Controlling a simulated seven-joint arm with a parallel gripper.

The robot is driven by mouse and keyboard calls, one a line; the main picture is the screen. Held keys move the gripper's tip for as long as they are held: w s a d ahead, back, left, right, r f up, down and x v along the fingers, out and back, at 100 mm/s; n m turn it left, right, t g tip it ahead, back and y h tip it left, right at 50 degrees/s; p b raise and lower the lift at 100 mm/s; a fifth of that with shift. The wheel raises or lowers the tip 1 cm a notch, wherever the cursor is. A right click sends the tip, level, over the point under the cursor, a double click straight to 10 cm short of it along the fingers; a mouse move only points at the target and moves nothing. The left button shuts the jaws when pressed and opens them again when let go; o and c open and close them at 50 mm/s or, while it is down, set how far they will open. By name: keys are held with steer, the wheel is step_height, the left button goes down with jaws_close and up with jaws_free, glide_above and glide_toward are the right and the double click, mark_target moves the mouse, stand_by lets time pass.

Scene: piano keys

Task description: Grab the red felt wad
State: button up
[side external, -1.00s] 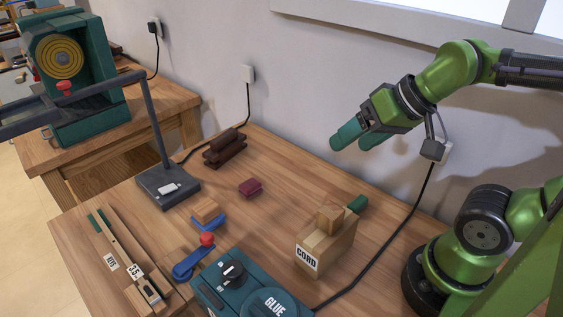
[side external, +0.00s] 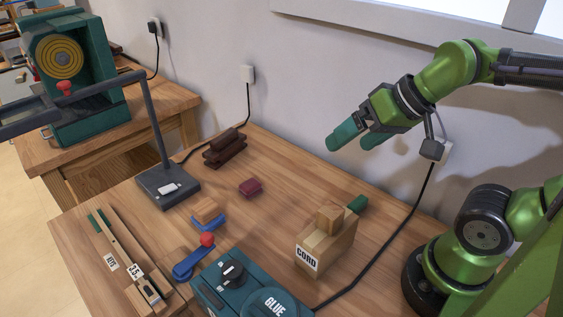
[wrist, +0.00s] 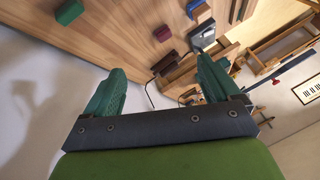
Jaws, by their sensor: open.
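The red felt wad (side external: 250,187) is a small dark red block lying on the wooden table, between the lamp base and the CORD box. It also shows in the wrist view (wrist: 162,33), beyond and between my fingers. My gripper (side external: 352,138) is in the air to the right of the wad and well above the table, near the wall. In the wrist view my gripper (wrist: 160,85) has its two green fingers wide apart with nothing between them.
A CORD box (side external: 325,246) with a wooden block on top stands right of the wad. A blue-and-wood block (side external: 208,213) and teal GLUE machine (side external: 250,285) are in front. Bare table surrounds the wad.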

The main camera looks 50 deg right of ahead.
steer(key=w+f+n, duration=0.5)
steer(key=w+n, duration=0.3)
steer(key=w, duration=0.1)
steer(key=n+t+h, duration=0.3)
steer(key=n+h, duration=0.1)
steer(key=n, duration=1.7)
glide_above(251, 183)
steer(key=s+d, duration=0.3)
step_height(251, 183, down, 13)
steer(key=shift+a+r, duration=0.1)
steer(key=w+a+n+t, duration=0.1)
steer(key=n, duration=0.2)
steer(key=w+a+n+t, duration=0.1)
steer(key=n, duration=0.2)
steer(key=w+a+n+t, duration=0.1)
steer(key=n, duration=0.2)
steer(key=shift+r, duration=0.4)
steer(key=shift+f+n, duration=0.25)
steer(key=shift+n, duration=0.15)
steer(key=shift+f, duration=1.5)
step_height(251, 183, down, 4)
steer(key=shift+w+r, duration=0.15)
steer(key=shift+w+d, duration=0.15)
steer(key=shift+w, duration=0.6)
steer(key=shift+w+f, duration=0.35)
steer(key=shift+w, duration=0.15)
steer(key=c, duration=1)
